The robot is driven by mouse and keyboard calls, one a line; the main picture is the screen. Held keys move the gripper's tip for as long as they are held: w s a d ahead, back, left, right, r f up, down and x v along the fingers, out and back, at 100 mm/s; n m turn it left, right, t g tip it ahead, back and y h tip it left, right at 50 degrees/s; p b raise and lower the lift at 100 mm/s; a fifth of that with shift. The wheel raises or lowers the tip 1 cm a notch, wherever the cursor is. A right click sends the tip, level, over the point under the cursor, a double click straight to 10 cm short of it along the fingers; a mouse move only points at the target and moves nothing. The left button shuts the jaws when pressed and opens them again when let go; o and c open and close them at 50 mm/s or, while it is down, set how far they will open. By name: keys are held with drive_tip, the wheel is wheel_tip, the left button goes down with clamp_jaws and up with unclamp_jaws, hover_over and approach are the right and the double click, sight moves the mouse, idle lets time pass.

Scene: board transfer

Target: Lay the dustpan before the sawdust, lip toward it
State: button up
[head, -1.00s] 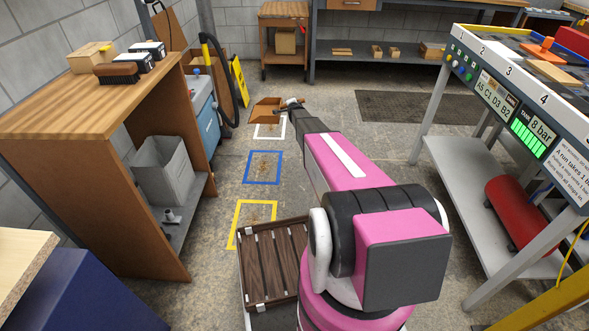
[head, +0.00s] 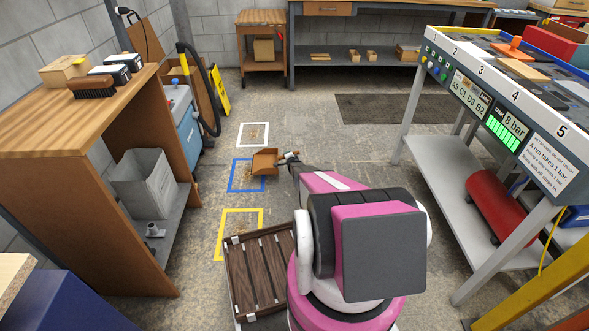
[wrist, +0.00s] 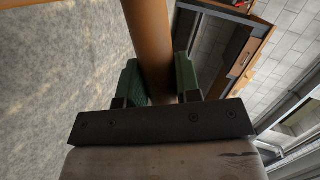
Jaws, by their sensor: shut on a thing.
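The brown dustpan (head: 265,161) is in the head view, over the right part of the blue floor outline (head: 232,176). My gripper (head: 290,157) is at its right side, shut on its handle. In the wrist view the round brown handle (wrist: 148,40) runs between the green finger pads of my gripper (wrist: 160,85). The pan looks close to the floor, but I cannot tell whether it touches. Sawdust shows faintly inside the blue outline, partly hidden by the pan. The lip's exact direction is too small to tell.
A white outline (head: 267,131) lies beyond and a yellow outline (head: 218,238) lies nearer. A wooden bench (head: 130,92) with a brush (head: 92,91) stands left. A grey-legged table (head: 470,240) stands right. Floor between the pan and that table is clear.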

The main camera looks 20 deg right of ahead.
drive_tip(key=shift+s+d+f, duration=0.25)
drive_tip(key=shift+d+f, duration=1.05)
drive_tip(key=shift+f, duration=0.15)
drive_tip(key=shift+s+d+f, duration=0.25)
drive_tip(key=shift+d+f, duration=1.1)
drive_tip(key=shift+f, duration=0.15)
drive_tip(key=shift+s+d+f, duration=0.25)
drive_tip(key=shift+d+f, duration=1.05)
drive_tip(key=shift+f, duration=0.15)
drive_tip(key=o, duration=1.1)
drive_tip(key=shift+c, duration=0.2)
